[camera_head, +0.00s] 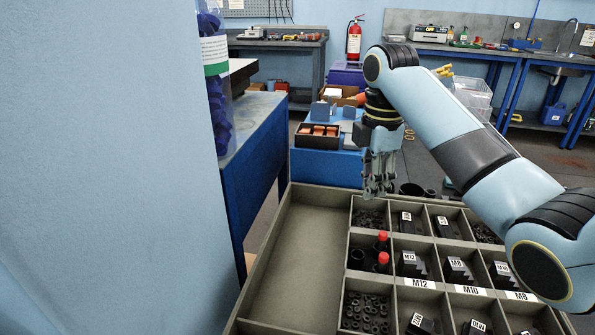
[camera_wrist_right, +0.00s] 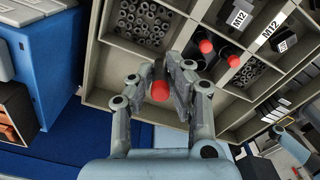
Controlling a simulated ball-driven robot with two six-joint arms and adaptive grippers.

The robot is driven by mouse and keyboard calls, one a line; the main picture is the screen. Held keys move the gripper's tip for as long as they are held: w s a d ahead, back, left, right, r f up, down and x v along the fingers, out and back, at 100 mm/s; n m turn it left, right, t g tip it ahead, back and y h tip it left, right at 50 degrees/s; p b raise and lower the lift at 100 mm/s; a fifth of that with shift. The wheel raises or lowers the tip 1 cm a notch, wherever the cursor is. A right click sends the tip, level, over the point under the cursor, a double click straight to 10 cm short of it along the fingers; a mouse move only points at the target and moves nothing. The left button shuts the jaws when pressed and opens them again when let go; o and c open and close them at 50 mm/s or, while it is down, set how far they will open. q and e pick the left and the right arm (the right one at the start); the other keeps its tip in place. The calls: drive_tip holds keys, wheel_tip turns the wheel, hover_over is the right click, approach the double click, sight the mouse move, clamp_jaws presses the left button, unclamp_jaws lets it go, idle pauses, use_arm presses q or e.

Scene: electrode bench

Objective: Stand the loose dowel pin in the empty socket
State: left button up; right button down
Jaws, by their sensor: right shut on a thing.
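My right gripper (camera_head: 378,187) hangs fingers down over the far edge of the sorting tray (camera_head: 268,268). In the right wrist view the right gripper (camera_wrist_right: 158,88) is shut on a dowel pin with a red end (camera_wrist_right: 160,91); the fingers hide most of its body. In the head view I cannot make the held pin out. Two other red-topped pins (camera_head: 382,237) (camera_head: 383,259) stand in the tray's middle-left compartment; they also show in the wrist view (camera_wrist_right: 205,46) (camera_wrist_right: 233,61). A dark, open-topped socket (camera_head: 357,257) stands beside them, without a red top. My left gripper is out of view.
Compartments around the pins hold small nuts (camera_head: 366,312) and black parts with size labels (camera_head: 411,264). Divider walls separate them. The long left compartment (camera_head: 312,230) is empty. A blue bench (camera_head: 250,150) and a black box of orange blocks (camera_head: 318,136) lie beyond the tray.

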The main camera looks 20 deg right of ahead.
drive_tip(key=b, duration=0.3)
hover_over(316, 220)
wheel_tip(316, 220, down, 7)
drive_tip(key=shift+s+r, duration=0.1)
drive_tip(key=shift+f, duration=0.2)
drive_tip(key=shift+f+b, duration=0.65)
drive_tip(key=shift+f, duration=1.2)
drive_tip(key=shift+f, duration=0.2)
drive_tip(key=c, duration=1.3)
unclamp_jaws()
drive_tip(key=shift+r, duration=0.1)
wheel_tip(316, 220, up, 12)
drive_tip(key=shift+r+p, duration=0.1)
drive_tip(key=shift+p, duration=1.05)
